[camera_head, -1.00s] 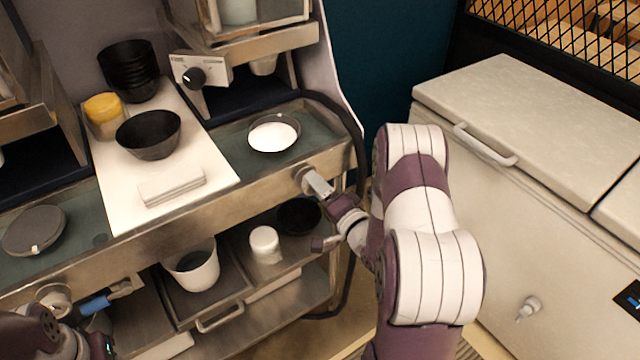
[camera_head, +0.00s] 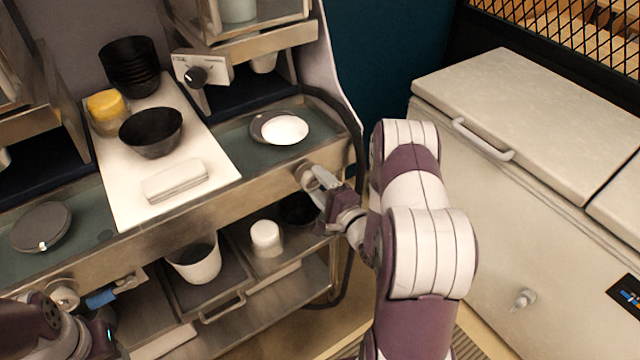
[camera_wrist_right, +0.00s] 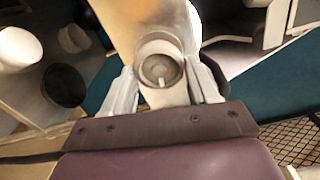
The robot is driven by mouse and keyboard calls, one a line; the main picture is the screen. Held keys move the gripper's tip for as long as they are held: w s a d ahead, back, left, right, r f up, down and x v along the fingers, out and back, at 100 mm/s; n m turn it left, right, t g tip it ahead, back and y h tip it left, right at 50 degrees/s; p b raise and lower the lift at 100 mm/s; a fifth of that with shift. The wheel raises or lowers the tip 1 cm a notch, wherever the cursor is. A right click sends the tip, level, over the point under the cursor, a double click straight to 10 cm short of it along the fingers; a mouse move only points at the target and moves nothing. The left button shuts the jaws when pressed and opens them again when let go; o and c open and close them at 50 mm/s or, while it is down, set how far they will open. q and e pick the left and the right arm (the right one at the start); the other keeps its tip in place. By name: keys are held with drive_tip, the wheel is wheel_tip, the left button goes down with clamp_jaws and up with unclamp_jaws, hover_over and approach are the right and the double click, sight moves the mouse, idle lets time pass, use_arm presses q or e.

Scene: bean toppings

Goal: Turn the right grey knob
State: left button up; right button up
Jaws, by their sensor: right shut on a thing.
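The right grey knob (camera_head: 304,172) sits on the metal front edge of the counter (camera_head: 225,198), below the right-hand dish. In the right wrist view the knob (camera_wrist_right: 160,68) is a round grey dial with a pale mark pointing down, between my two fingers. My right gripper (camera_head: 322,182) is shut on it; the fingers partly cover it in the head view. Another round grey knob (camera_head: 63,294) is at lower left. My left arm (camera_head: 40,318) is beside it at the picture's edge; its finger opening cannot be made out.
A white disc (camera_head: 285,130) lies over a dark dish (camera_head: 262,122) above the knob. A black bowl (camera_head: 150,136) and yellow-lidded jar (camera_head: 107,108) stand on the white board (camera_head: 212,160). Below are a white cup (camera_head: 197,266) and jar (camera_head: 266,237). A white chest (camera_head: 540,180) stands right.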

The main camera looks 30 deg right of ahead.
idle(0.3)
drive_tip(key=o, duration=1)
drive_tip(key=s, duration=0.4)
drive_tip(key=s+b, duration=0.1)
drive_tip(key=s, duration=0.3)
drive_tip(key=s+d, duration=0.1)
drive_tip(key=s, duration=0.3)
drive_tip(key=shift+s, duration=0.35)
